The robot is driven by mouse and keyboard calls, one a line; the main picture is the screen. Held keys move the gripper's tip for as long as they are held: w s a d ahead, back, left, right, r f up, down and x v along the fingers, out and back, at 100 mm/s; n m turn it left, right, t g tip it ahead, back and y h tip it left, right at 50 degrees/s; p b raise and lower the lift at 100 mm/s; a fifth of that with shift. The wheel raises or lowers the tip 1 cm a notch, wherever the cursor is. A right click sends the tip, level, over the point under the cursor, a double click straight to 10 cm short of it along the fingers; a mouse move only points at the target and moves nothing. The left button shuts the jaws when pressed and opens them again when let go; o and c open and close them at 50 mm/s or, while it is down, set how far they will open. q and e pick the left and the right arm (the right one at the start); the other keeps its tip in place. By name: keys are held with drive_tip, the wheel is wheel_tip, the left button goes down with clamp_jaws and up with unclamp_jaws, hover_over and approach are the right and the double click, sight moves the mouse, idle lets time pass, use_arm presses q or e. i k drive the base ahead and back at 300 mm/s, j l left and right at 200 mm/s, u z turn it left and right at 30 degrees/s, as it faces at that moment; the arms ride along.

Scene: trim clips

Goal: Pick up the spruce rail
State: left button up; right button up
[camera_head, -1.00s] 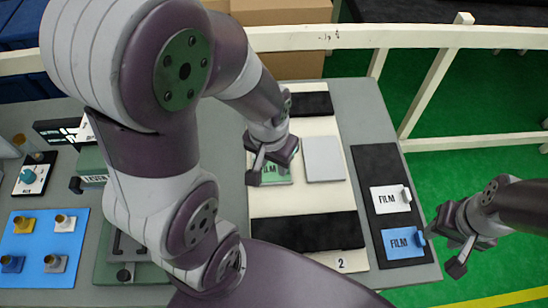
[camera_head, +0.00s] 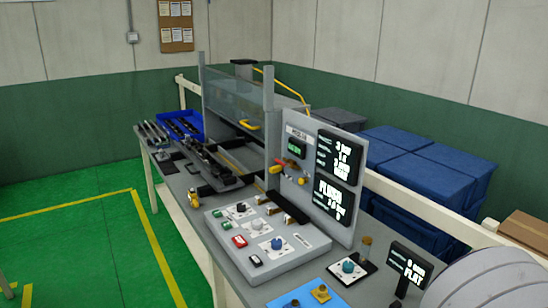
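I cannot tell for sure which piece is the spruce rail. Several long, thin dark and grey rails (camera_head: 153,132) lie at the far left end of the grey bench. More dark pieces (camera_head: 183,127) lie in a blue tray (camera_head: 197,117) beside them. A long dark assembly (camera_head: 213,162) rests along the bench in front of the clear-sided station. These are too small for me to make out their colours or labels. Neither gripper shows in this view; only a pale rounded part of my own arm is at the bottom right corner.
A button panel (camera_head: 300,249) and an upright display board (camera_head: 327,170) stand on the bench. A clear-sided station (camera_head: 237,100) rises behind. A small display (camera_head: 410,266) and blue mat (camera_head: 285,300) are nearer. Blue crates (camera_head: 405,150) stand behind; green floor (camera_head: 70,235) lies left.

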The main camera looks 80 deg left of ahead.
sight(204, 156)
drive_tip(key=u, duration=0.45)
drive_tip(key=j+u, duration=0.15)
drive_tip(key=u, duration=0.35)
drive_tip(key=j+u, duration=0.1)
drive_tip(key=u, duration=0.35)
drive_tip(key=j+u, duration=0.1)
drive_tip(key=u, duration=0.35)
drive_tip(key=j+u, duration=0.1)
drive_tip(key=u, duration=0.35)
drive_tip(key=j+u, duration=0.1)
drive_tip(key=u, duration=0.4)
drive_tip(key=i+j, duration=0.35)
drive_tip(key=j, duration=0.2)
drive_tip(key=i+j+u, duration=0.1)
drive_tip(key=i+j, duration=0.2)
drive_tip(key=j, duration=0.25)
drive_tip(key=i+j, duration=0.35)
drive_tip(key=j, duration=0.15)
drive_tip(key=z, duration=0.75)
drive_tip(key=i+j+z, duration=0.2)
drive_tip(key=j+z, duration=0.15)
drive_tip(key=i+j+z, duration=0.15)
drive_tip(key=j+z, duration=0.2)
drive_tip(key=i+j+z, duration=0.1)
drive_tip(key=j+z, duration=0.25)
drive_tip(key=j, duration=0.25)
drive_tip(key=j+z, duration=0.35)
drive_tip(key=k+j+z, duration=0.1)
drive_tip(key=j+z, duration=0.15)
drive_tip(key=j, duration=2.8)
